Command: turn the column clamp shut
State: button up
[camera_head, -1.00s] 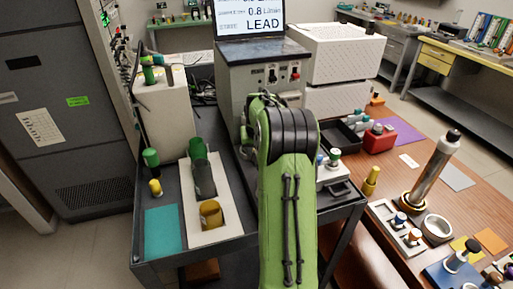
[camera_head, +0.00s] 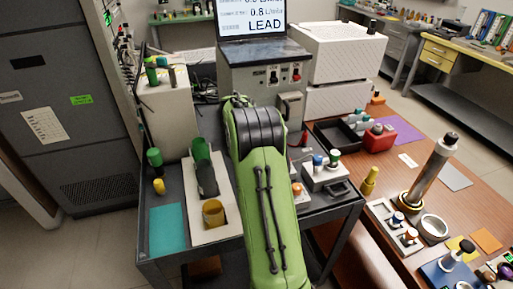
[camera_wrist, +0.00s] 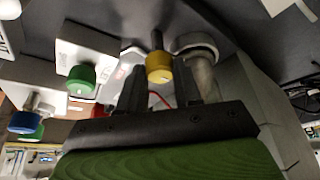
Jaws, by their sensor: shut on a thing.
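In the wrist view, my gripper (camera_wrist: 158,88) has its two dark fingers on either side of a yellow knob (camera_wrist: 158,67) and is shut on it. A dark stem sticks out from the knob. I take this knob to be the column clamp; its turn angle cannot be told. A grey-capped, pale cylinder (camera_wrist: 203,72) stands just right of the knob, perhaps the column. In the head view, my green arm hides the gripper, the knob and the clamp.
A white block with a green knob (camera_wrist: 82,80) is left of my fingers, and a blue knob (camera_wrist: 25,121) is farther left. In the head view, an instrument box (camera_head: 262,75) stands behind my arm. A white two-knob box (camera_head: 325,176) is at its right.

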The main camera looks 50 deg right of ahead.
dwell(0.4)
jog(key=o, duration=1)
jog(key=shift+o, duration=0.2)
jog(key=p+v, duration=0.3)
jog(key=v, duration=1.2)
jog(key=shift+r, duration=0.4)
jog(key=shift+a, duration=0.15)
